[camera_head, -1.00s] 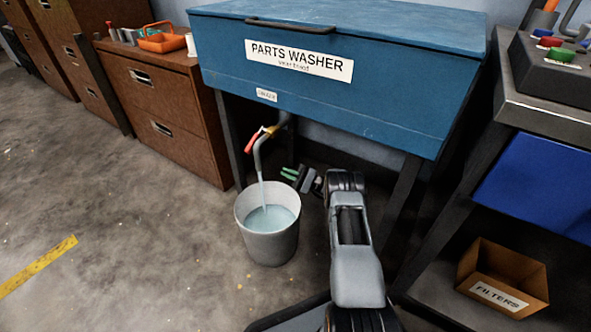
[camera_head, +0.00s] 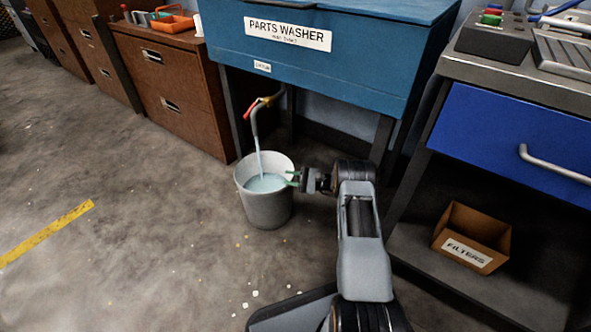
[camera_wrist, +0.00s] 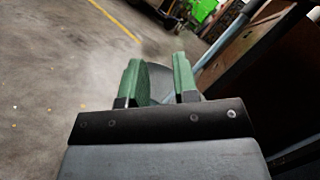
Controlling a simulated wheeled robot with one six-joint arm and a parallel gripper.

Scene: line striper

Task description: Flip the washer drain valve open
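The blue parts washer (camera_head: 330,62) stands on dark legs, with a drain pipe (camera_head: 254,128) bending down under it. The drain valve's red handle (camera_head: 251,109) sits beside a brass-coloured fitting at the top of the pipe. A stream of liquid (camera_head: 259,160) runs from the pipe into a grey bucket (camera_head: 266,208) holding pale blue liquid. My gripper (camera_head: 292,178) is at the bucket's right rim, below and right of the valve; contact with the rim is unclear. In the wrist view its green fingers (camera_wrist: 157,80) are apart, with a grey surface behind them. The valve cannot be made out there.
Brown drawer cabinets (camera_head: 178,95) stand at left, with an orange tray (camera_head: 174,22) on top. A workbench with a blue drawer (camera_head: 520,140) is at right, with a FILTERS box (camera_head: 472,237) on its lower shelf. Open floor (camera_head: 120,210) lies left of the bucket.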

